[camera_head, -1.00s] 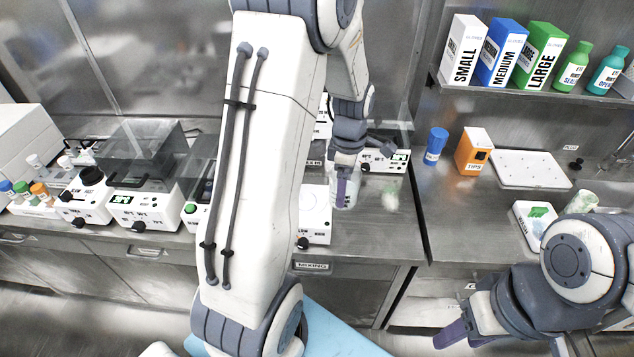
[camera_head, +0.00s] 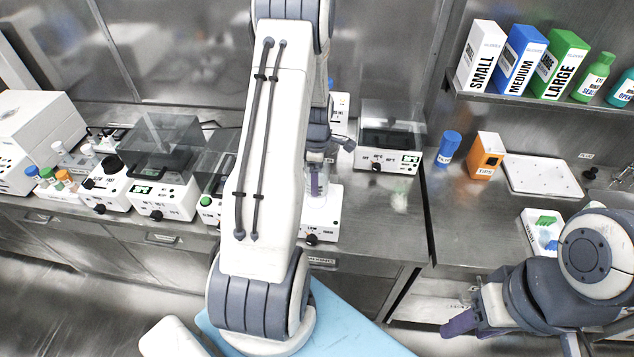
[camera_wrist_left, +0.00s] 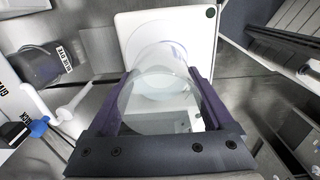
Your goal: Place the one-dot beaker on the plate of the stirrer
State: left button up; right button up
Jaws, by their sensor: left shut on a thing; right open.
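The stirrer (camera_head: 322,222) is a white box with a black knob on the bench, partly hidden by my left arm. Its white top (camera_wrist_left: 190,30) fills the upper middle of the left wrist view. My left gripper (camera_head: 316,186) is over the stirrer in the head view. In the left wrist view it is shut on a clear glass beaker (camera_wrist_left: 158,98), held between its two fingers over the stirrer top. I cannot make out a dot on the beaker, or whether its base touches the plate. My right gripper (camera_head: 459,324) is open and empty at the lower right, away from the bench top.
A lidded device (camera_head: 390,150) stands behind and right of the stirrer. Other devices, including one with a green display (camera_head: 160,195), stand to the left. A blue-capped bottle (camera_head: 449,148), an orange tips box (camera_head: 486,156) and a white tray (camera_head: 543,176) are on the right bench.

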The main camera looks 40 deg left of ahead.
pick_arm(q)
notch_tip(320, 180, down, 2)
jog(key=shift+f+p, duration=0.2)
jog(key=shift+p, duration=0.2)
jog(key=shift+f, duration=0.4)
jog(key=shift+f, duration=0.15)
jog(key=o, duration=1.2)
jog(key=shift+o, duration=0.2)
